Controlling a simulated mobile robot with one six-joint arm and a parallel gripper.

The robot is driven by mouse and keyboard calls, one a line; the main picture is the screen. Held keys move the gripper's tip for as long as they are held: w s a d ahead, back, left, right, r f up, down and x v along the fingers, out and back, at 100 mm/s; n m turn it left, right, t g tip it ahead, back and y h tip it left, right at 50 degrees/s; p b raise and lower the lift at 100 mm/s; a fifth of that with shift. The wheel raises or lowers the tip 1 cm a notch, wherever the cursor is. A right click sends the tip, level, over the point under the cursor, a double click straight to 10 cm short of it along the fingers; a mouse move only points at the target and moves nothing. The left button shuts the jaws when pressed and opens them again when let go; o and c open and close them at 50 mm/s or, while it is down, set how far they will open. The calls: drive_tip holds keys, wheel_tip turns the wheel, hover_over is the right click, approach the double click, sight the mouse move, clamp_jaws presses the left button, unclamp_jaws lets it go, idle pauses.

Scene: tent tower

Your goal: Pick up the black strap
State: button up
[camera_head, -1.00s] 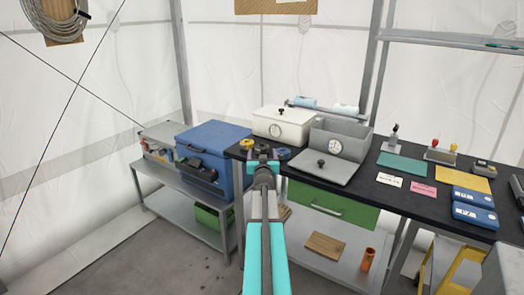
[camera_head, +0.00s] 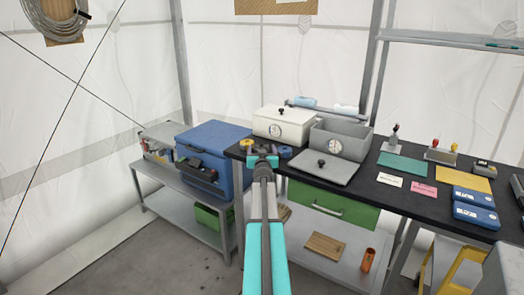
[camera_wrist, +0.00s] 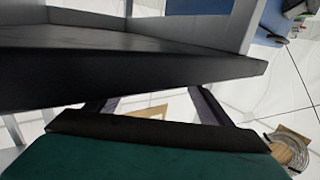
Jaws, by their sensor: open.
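My gripper (camera_head: 262,151) is at the left front corner of the black-topped bench, by a small group of rolls. It is open, and nothing shows between its fingers in the wrist view (camera_wrist: 157,104). A yellow roll (camera_head: 246,143) lies just left of it and a blue-purple roll (camera_head: 284,151) just right of it. A dark item between these rolls is mostly hidden behind my gripper; I cannot tell whether it is the black strap. No black strap shows clearly in either view.
The bench (camera_head: 400,200) carries a white box (camera_head: 283,126) and an open grey box (camera_head: 340,140) behind and right of my gripper. A blue cooler (camera_head: 215,145) stands on a low grey shelf at left. A dark edge (camera_wrist: 130,78) fills much of the wrist view.

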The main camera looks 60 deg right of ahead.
drive_tip(key=c, duration=1.2)
drive_tip(key=shift+o, duration=0.2)
drive_tip(key=shift+r, duration=0.1)
wheel_tip(320, 180, up, 4)
drive_tip(key=p, duration=0.3)
drive_tip(key=s+p, duration=0.1)
drive_tip(key=p, duration=0.1)
drive_tip(key=s+a+p, duration=0.1)
drive_tip(key=p, duration=0.2)
drive_tip(key=shift+s, duration=0.35)
drive_tip(key=s+a+p, duration=0.1)
drive_tip(key=s, duration=0.3)
drive_tip(key=s+a+p, duration=0.1)
drive_tip(key=s+p, duration=0.1)
drive_tip(key=s, duration=0.2)
drive_tip(key=s+a+p, duration=0.1)
drive_tip(key=s+a, duration=0.1)
drive_tip(key=s, duration=0.2)
drive_tip(key=shift+s+r, duration=0.25)
drive_tip(key=shift+r, duration=0.15)
